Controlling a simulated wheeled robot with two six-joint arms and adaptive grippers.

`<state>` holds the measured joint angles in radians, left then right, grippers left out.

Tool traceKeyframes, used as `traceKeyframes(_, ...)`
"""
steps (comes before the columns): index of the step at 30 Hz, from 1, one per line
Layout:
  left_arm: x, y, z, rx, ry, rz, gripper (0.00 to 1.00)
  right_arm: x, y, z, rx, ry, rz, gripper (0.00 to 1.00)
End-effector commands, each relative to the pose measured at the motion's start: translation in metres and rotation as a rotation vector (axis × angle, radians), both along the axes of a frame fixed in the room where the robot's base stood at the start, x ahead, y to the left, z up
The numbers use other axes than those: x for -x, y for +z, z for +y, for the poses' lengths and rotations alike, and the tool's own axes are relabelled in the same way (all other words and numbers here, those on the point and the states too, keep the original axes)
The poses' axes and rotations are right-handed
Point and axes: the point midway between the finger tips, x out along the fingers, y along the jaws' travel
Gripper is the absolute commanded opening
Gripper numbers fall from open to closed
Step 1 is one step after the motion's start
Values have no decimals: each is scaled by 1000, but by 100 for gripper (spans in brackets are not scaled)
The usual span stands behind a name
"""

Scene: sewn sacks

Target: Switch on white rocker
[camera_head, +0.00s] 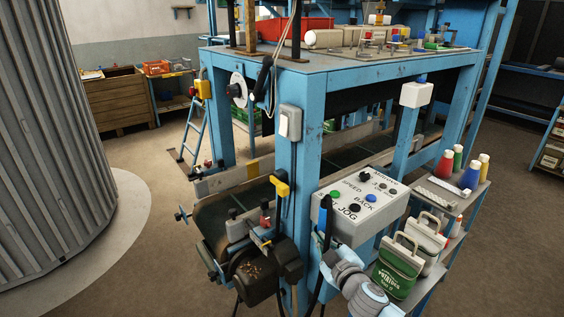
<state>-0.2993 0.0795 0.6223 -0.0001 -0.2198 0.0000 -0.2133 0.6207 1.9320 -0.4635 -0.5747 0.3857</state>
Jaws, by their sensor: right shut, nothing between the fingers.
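A pale grey box with a white rocker (284,127) is fixed to the front blue post, below the table top. Whether the rocker is tipped on or off is too small to tell. My right gripper (326,203) is dark and slim. It points upward in front of the left edge of the grey control box, to the right of and below the rocker, apart from it. It is shut and empty. My right arm (367,295) comes in from the bottom right. My left gripper is not in view.
The control box (362,208) has several buttons and knobs. A cable (268,75) hangs left of the rocker.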

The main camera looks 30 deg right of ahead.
Motion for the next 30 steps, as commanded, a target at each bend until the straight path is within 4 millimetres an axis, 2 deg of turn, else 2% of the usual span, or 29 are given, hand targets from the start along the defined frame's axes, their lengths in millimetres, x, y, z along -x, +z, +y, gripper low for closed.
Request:
traceKeyframes(1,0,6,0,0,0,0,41,-12,49,5,60,52,-89,0)
traceKeyframes(3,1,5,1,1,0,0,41,-35,110,7,195,177,-219,0)
traceKeyframes(6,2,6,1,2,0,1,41,-57,190,21,433,416,-338,0)
traceKeyframes(9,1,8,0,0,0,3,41,-64,236,27,650,622,-322,0)
traceKeyframes(13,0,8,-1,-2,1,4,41,-63,246,23,747,710,-263,0)
traceKeyframes(24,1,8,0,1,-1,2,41,-61,248,26,750,710,-261,0)
traceKeyframes(27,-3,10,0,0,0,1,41,-66,250,27,750,705,-261,0)
traceKeyframes(30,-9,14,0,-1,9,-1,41,-80,251,32,747,702,-263,0)
